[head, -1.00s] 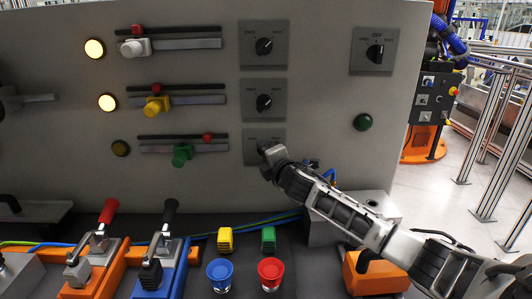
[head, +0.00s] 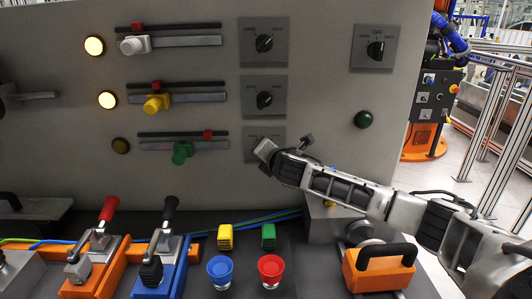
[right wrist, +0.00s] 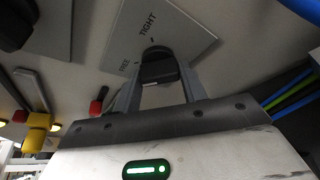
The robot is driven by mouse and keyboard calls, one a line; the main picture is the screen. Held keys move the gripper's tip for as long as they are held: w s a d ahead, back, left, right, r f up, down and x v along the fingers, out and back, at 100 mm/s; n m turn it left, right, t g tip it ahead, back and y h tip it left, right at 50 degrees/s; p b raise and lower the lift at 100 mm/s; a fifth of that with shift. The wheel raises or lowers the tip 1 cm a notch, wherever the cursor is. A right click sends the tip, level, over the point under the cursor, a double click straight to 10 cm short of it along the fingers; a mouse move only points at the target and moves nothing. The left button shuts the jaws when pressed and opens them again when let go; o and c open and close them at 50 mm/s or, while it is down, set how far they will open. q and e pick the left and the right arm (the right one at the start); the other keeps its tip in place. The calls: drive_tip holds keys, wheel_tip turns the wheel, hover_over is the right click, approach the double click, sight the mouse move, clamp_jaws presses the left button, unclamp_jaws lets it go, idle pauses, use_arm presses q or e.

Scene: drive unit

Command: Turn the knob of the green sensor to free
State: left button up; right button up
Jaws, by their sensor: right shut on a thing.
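The green sensor (head: 182,152) sits on the lowest slide rail of the grey panel, with a red marker (head: 207,134) above it. Its knob plate (head: 251,140) is at the right end of that row, mostly covered by my right gripper (head: 264,152). In the right wrist view my right gripper (right wrist: 158,92) has its fingers on both sides of the dark knob (right wrist: 158,68) and is shut on it. The plate (right wrist: 180,30) reads FREE and TIGHT. The knob's upper end appears nearer the TIGHT mark; its exact pointing is hard to tell. My left gripper is not in view.
Above are the yellow sensor (head: 155,104) and white sensor (head: 132,45) with their knobs (head: 264,99) (head: 264,43). Two lamps glow; the lowest lamp (head: 121,146) is dim. Clamps, cups and an orange block with a handle (head: 378,270) stand on the bench below.

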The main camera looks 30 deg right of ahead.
drive_tip(key=shift+f, duration=0.1)
drive_tip(key=o, duration=1)
drive_tip(key=shift+s, duration=0.1)
use_arm(q)
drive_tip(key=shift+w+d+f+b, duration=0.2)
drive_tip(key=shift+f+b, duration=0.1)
drive_tip(key=shift+b, duration=0.65)
use_arm(e)
drive_tip(key=v, duration=1.6)
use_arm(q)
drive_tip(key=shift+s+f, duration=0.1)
